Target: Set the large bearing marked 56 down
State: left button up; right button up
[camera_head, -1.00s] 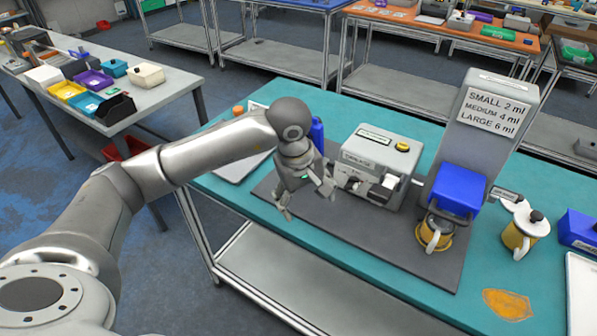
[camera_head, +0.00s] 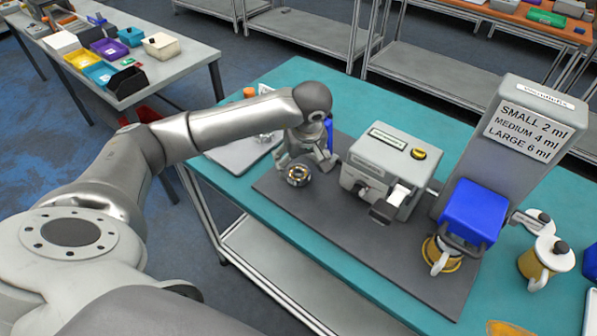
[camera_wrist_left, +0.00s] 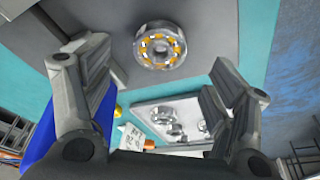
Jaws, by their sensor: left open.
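A large steel bearing (camera_head: 298,175) with orange-gold rolling parts lies flat on the dark grey mat (camera_head: 345,229), near its left end. The bearing also shows in the left wrist view (camera_wrist_left: 160,45), apart from the fingers; I cannot read a number on it. My left gripper (camera_head: 306,161) is just behind the bearing in the head view. In the left wrist view its two fingers (camera_wrist_left: 160,75) are spread wide with nothing between them. My right gripper is in neither view.
A white tray (camera_head: 236,157) with several smaller metal parts lies left of the mat. A grey machine (camera_head: 388,165) stands right of the bearing. Further right are a tall dispenser (camera_head: 497,150) with a blue part and yellow-white pots (camera_head: 541,262). The mat's front is clear.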

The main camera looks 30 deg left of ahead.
aim_at(298, 174)
pick_arm(q)
jog(key=p+x, duration=0.2)
jog(key=x, duration=0.2)
jog(key=shift+a, duration=0.1)
jog(key=shift+a+f, duration=0.1)
jog(key=shift+f, duration=0.2)
jog(key=shift+w+f, duration=0.1)
jog(key=shift+c, duration=1.7)
jog(key=c, duration=0.9)
jog(key=shift+c, duration=0.9)
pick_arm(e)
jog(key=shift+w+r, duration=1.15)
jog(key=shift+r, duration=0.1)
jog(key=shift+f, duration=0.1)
